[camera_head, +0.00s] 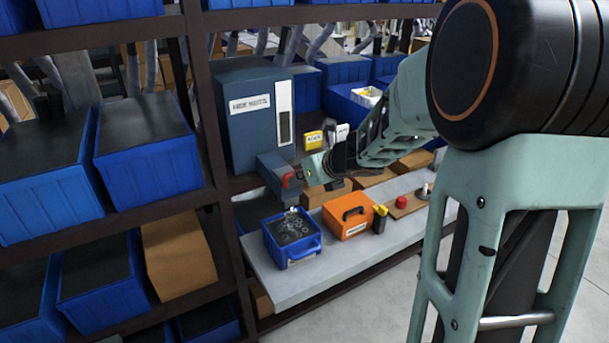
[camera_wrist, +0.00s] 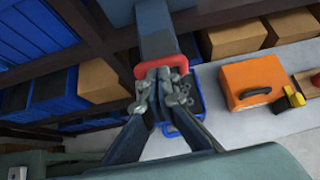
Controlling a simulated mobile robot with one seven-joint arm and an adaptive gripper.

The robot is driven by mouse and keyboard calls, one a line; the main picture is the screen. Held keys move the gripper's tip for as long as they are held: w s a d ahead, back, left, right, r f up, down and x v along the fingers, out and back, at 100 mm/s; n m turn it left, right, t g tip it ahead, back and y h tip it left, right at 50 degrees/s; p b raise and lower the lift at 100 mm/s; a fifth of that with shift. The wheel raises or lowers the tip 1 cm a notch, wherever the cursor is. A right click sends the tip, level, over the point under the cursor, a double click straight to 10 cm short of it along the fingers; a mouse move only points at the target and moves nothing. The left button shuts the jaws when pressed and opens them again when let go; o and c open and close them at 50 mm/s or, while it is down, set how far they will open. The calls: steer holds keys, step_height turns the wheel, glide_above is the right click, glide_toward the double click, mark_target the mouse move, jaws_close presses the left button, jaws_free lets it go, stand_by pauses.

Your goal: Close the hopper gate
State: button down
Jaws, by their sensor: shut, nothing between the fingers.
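The hopper (camera_head: 250,128) is a tall dark blue-grey box with a white label and a light strip on its front. Its chute (camera_head: 272,170) slopes out low at the front and also shows in the wrist view (camera_wrist: 155,28). A red gate handle (camera_head: 291,180) is at the chute's end, and in the wrist view it is a red bracket (camera_wrist: 161,64) across the chute. My gripper (camera_wrist: 163,78) is shut and empty, with its fingertips right at the red handle. I cannot tell whether they touch. The gate's exact position is hidden behind my fingers.
A blue bin (camera_head: 309,255) holding small ring-shaped parts stands below the chute on the grey shelf (camera_head: 290,290). An orange case (camera_head: 353,226) with a black handle stands to its right. Rack posts (camera_head: 200,90) and blue bins (camera_head: 150,165) are on the left.

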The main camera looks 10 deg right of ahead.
steer(key=shift+w, duration=0.15)
steer(key=shift+w+a, duration=0.25)
steer(key=shift+w, duration=0.5)
steer(key=shift+w+a, duration=0.25)
steer(key=shift+w, duration=0.5)
steer(key=shift+s, duration=0.1)
